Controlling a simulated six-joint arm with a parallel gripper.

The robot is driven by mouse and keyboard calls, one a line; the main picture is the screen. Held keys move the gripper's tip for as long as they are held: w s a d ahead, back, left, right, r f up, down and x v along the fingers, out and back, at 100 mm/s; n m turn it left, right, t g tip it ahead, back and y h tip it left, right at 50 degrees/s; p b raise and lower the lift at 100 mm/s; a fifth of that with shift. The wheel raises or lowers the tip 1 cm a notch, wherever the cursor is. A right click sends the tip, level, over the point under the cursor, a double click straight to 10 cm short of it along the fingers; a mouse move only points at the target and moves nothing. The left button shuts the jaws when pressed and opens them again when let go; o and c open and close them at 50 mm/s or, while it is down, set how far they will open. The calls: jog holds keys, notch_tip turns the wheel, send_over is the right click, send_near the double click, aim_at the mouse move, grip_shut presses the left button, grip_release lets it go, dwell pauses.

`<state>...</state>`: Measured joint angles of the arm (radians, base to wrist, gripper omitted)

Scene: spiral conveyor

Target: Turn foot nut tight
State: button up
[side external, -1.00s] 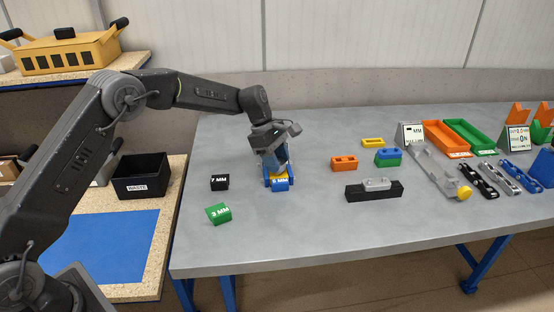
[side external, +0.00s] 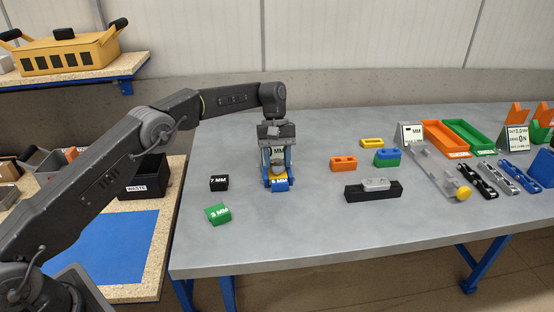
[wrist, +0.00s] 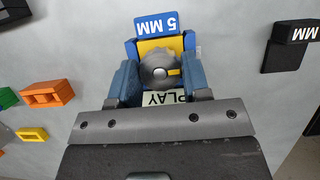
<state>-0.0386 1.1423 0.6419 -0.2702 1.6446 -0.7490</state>
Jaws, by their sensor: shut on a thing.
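The foot nut (wrist: 160,70) is a round grey knob with a yellow mark on its right side, seen in the wrist view. It sits over a yellow plate (wrist: 150,46) in a blue fixture. My gripper (wrist: 160,76) is shut on the nut, with one blue finger on each side of it. In the side view my gripper (side external: 277,166) points down at the fixture, and the fingers partly hide the nut. A blue 5 MM block (wrist: 157,23) lies at the fixture's edge. A white sign reading PLAY (wrist: 163,98) is partly hidden by my gripper.
A black 7 MM block (side external: 219,183) and a green 3 MM block (side external: 217,213) lie left of the fixture. Orange (side external: 343,163) and yellow (side external: 372,143) parts and a black base (side external: 373,191) lie to the right. The front of the table is clear.

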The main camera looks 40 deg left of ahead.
jog(key=shift+m+g+y, duration=0.3)
jog(key=shift+m+y, duration=0.1)
jog(key=shift+m, duration=0.7)
jog(key=o, duration=0.9)
